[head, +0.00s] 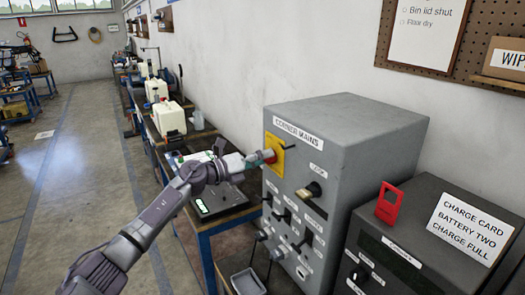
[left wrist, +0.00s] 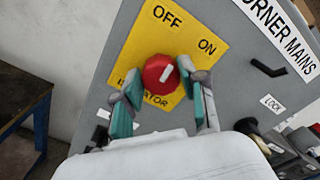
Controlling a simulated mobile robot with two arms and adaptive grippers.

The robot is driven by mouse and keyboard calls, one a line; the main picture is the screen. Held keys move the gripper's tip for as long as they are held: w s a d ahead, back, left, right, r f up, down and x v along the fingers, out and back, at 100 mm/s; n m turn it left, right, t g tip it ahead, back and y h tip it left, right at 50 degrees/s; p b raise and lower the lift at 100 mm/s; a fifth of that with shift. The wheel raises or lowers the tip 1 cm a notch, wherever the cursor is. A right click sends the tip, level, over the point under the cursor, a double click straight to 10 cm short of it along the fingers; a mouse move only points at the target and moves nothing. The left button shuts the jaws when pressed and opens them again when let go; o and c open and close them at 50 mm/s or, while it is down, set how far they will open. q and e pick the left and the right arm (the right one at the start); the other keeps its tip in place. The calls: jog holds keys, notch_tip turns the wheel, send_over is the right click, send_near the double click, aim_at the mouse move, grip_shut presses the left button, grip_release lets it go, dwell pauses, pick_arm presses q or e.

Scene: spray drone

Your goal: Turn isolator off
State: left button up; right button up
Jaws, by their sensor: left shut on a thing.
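The isolator is a round red knob (left wrist: 158,72) on a yellow plate (left wrist: 140,48) marked OFF, ON and ISOLATOR in the left wrist view. In the head view the yellow plate (head: 272,143) is on the front of the grey CORNER MAINS cabinet (head: 345,150). My left gripper (head: 266,156) is at the plate, with its fingers partly hiding the knob. In the left wrist view its teal-padded fingertips (left wrist: 160,80) are on both sides of the knob, shut on it. My right gripper is not in view.
A brass-coloured lock (head: 310,190) and several black switches are on the cabinet below the plate. A dark charger box (head: 420,250) with a red tag (head: 388,204) stands to the right. A bench (head: 208,222) with a scale and white jugs runs behind my arm.

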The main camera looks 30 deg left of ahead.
pick_arm(q)
jog(key=shift+f+n+p, duration=0.1)
jog(key=shift+n+p, duration=2.8)
jog(key=shift+n, duration=1)
jog(key=shift+f+n, duration=0.1)
jog(key=shift+n, duration=0.2)
jog(key=o, duration=1.1)
jog(key=shift+o, duration=0.2)
jog(key=v, duration=1.2)
jog(key=shift+a, duration=0.1)
